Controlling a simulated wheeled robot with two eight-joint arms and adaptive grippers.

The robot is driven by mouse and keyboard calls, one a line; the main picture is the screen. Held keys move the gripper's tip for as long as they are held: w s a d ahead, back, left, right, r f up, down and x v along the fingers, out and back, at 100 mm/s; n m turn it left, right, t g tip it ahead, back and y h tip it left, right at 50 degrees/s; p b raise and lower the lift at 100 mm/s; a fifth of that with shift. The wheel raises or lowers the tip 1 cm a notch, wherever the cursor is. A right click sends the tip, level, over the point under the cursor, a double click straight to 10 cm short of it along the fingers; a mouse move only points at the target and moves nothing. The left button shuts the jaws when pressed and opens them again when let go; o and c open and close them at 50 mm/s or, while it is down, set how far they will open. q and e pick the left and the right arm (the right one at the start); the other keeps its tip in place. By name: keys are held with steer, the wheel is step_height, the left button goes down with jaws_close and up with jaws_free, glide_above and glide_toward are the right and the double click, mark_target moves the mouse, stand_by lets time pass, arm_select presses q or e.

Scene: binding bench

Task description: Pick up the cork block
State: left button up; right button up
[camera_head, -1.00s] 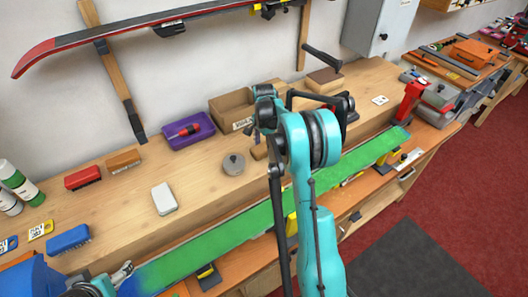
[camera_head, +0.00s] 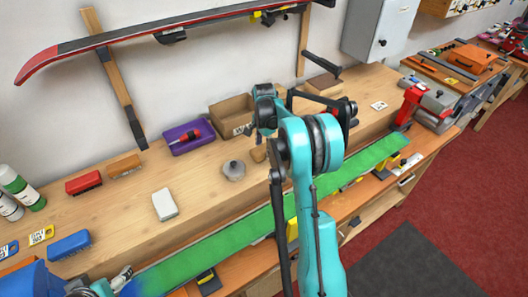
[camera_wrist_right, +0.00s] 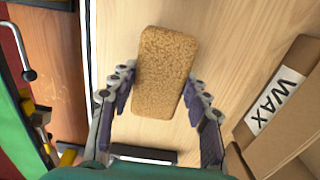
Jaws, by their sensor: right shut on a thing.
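The cork block (camera_wrist_right: 164,72) is a speckled tan block with rounded corners, seen in the right wrist view. My right gripper (camera_wrist_right: 160,82) has its two fingers on either long side of it, shut on it. In the head view only a small tan part of the cork block (camera_head: 258,154) shows beside my teal right arm, which hides the fingertips. I cannot tell whether the block touches the bench top. A teal and dark part of my left arm shows at the lower left edge, and its finger state is unclear.
A cardboard box marked WAX (camera_wrist_right: 277,100) stands close beside the block. A round grey tin (camera_head: 234,170), a white block (camera_head: 165,205) and a purple tray (camera_head: 189,137) are on the wooden bench. A green ski (camera_head: 225,240) runs along the front.

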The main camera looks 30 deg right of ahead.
step_height(320, 180, up, 2)
steer(key=shift+r, duration=0.15)
steer(key=s+d+r+p, duration=0.2)
steer(key=s+d+r, duration=0.3)
steer(key=s, duration=0.5)
steer(key=shift+s+r, duration=0.3)
steer(key=shift+r, duration=0.4)
steer(key=shift+o, duration=0.8)
steer(key=shift+c, duration=0.2)
steer(key=shift+s+f, duration=0.1)
